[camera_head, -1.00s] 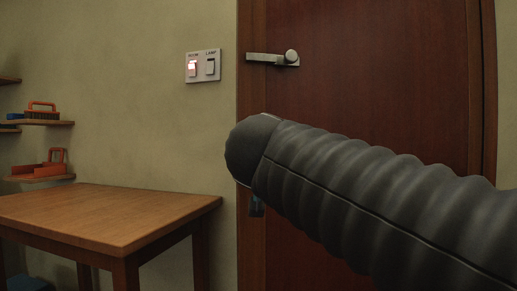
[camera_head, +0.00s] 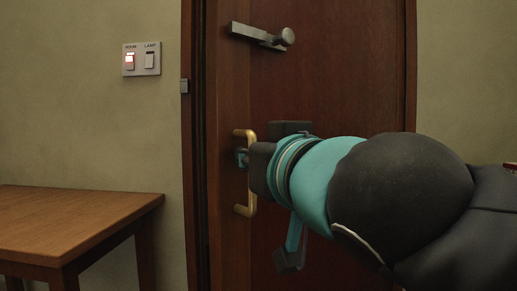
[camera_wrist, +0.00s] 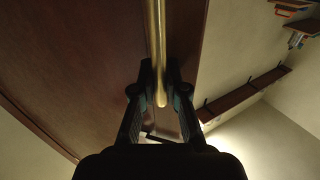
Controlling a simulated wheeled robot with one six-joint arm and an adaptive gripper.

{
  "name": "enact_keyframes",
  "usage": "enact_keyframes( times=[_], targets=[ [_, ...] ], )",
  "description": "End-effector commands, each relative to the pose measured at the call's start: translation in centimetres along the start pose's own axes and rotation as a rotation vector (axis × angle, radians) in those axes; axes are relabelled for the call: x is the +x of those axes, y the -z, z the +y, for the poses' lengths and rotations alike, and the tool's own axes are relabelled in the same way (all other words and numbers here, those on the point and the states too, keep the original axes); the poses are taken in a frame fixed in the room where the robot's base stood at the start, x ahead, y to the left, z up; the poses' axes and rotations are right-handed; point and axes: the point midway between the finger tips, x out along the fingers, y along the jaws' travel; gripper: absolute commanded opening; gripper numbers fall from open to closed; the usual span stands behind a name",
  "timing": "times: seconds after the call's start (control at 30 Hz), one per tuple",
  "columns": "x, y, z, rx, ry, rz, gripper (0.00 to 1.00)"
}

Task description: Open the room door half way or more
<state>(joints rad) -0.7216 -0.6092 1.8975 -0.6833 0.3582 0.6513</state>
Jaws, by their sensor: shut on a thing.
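The brown room door (camera_head: 330,90) stands a little ajar, with a dark gap along its left edge. A brass pull handle (camera_head: 244,208) is mounted upright near that edge. My gripper (camera_head: 243,158) reaches it from the right and is shut on the bar; the wrist hides part of the door. In the wrist view the brass bar (camera_wrist: 157,40) runs between the two fingertips (camera_wrist: 160,88). A metal bolt (camera_head: 258,37) with a round knob sits above the handle, apart from the small keeper (camera_head: 184,86) on the frame.
A wooden table (camera_head: 70,222) stands at the left, near the door frame (camera_head: 193,190). A switch plate (camera_head: 141,59) marked ROOM and LAMP is on the wall, its left switch lit red. The wrist view shows shelves (camera_wrist: 245,92) beyond the door edge.

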Motion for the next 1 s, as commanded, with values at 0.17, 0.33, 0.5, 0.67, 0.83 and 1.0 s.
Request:
enact_keyframes(
  times=[0.17, 0.33, 0.5, 0.67, 0.83, 1.0],
  targets=[
    [-1.03, 0.02, 0.02, 0.0, 0.009, -0.001, 0.0],
    [-1.39, 0.0, 0.06, 0.0, 0.012, 0.0, 0.0],
    [-1.4, -0.03, 0.08, 0.0, 0.012, -0.001, 0.0],
    [-1.39, -0.04, 0.1, 0.0, 0.011, -0.001, 0.0],
    [-1.38, -0.04, 0.12, 0.0, 0.011, -0.001, 0.38],
    [-1.38, -0.03, 0.14, 0.0, 0.01, -0.001, 0.38]
  ],
)
